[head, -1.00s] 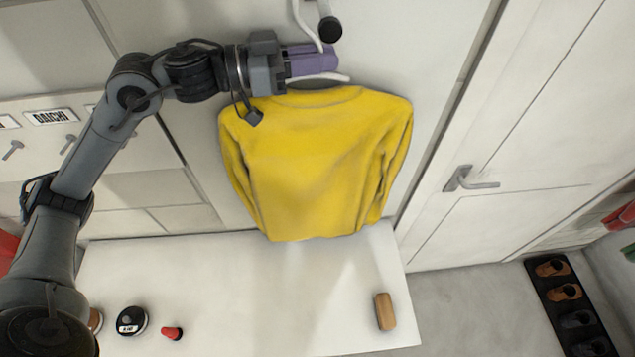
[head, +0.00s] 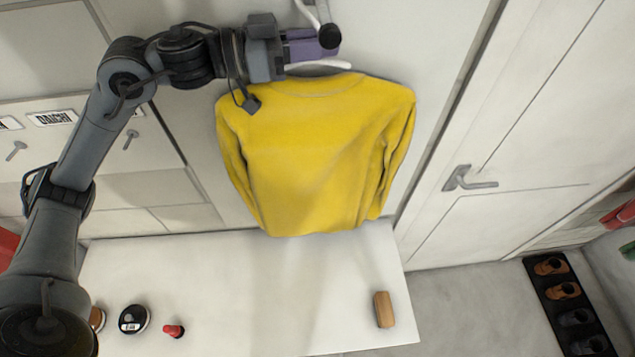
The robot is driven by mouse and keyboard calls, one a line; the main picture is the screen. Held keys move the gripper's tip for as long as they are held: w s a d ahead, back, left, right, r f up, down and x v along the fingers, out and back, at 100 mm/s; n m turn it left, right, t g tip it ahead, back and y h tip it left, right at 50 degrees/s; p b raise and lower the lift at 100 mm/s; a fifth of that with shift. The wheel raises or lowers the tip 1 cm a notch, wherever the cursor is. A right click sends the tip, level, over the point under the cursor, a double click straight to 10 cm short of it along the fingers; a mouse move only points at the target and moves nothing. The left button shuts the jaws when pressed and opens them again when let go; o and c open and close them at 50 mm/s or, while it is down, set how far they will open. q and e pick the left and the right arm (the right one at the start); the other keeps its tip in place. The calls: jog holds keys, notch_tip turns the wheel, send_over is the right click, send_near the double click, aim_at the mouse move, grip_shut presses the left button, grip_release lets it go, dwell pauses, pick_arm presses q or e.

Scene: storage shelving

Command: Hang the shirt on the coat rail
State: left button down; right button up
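The yellow shirt (head: 315,155) hangs on a white hanger (head: 325,68) in front of the wall, above the white bench. My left gripper (head: 312,45), with purple fingers, is at the top of the hanger and appears shut around its neck. The end of the coat rail (head: 329,36) is a dark round cap right beside the fingertips. The white hook (head: 308,10) rises above the gripper by the rail end; whether it rests on the rail I cannot tell. My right gripper is not in view.
The white bench (head: 250,290) below carries a wooden brush (head: 384,309), a round black tin (head: 133,319) and a small red item (head: 174,331). A door with a handle (head: 470,180) is at the right. A shoe rack (head: 565,300) stands on the floor.

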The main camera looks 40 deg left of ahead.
pick_arm(q)
jog(key=shift+s+a+f+b, duration=0.15)
jog(key=shift+s+a+b, duration=0.25)
jog(key=shift+b, duration=0.3)
jog(key=b+v, duration=0.5)
jog(key=shift+w+a, duration=0.1)
jog(key=shift+a, duration=0.25)
jog(key=shift+b+v, duration=0.95)
jog(key=shift+b, duration=0.1)
jog(key=shift+a, duration=0.25)
